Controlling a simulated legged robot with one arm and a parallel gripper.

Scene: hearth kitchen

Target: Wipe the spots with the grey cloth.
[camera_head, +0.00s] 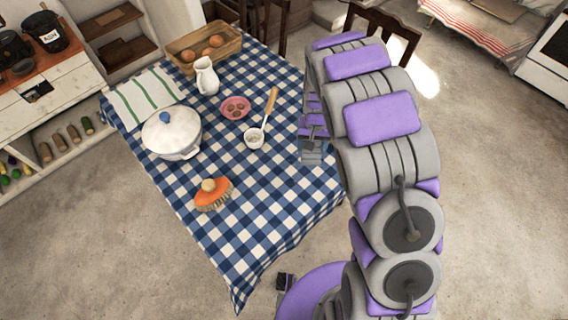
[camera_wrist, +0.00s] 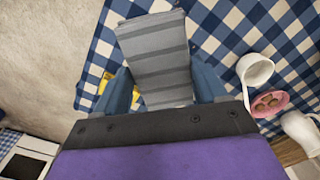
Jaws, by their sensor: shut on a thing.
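My gripper (camera_wrist: 162,78) shows in the wrist view with its two blue fingers on either side of a grey cloth with darker stripes (camera_wrist: 152,40). The cloth sticks out beyond the fingers, over the checked tablecloth. A yellow spot (camera_wrist: 104,80) shows on the tablecloth beside the left finger, partly hidden by it. In the head view my gripper (camera_head: 313,152) is at the table's right side, mostly hidden by my arm. I cannot tell whether the cloth touches the table. No spot is clear in the head view.
The blue checked table (camera_head: 255,205) holds a white lidded pot (camera_head: 172,135), an orange brush (camera_head: 213,195), a pink dish (camera_head: 235,107), a white cup with a wooden-handled utensil (camera_head: 254,139), a white jug (camera_head: 206,78), a wooden tray (camera_head: 228,45) and a green-striped towel (camera_head: 143,97).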

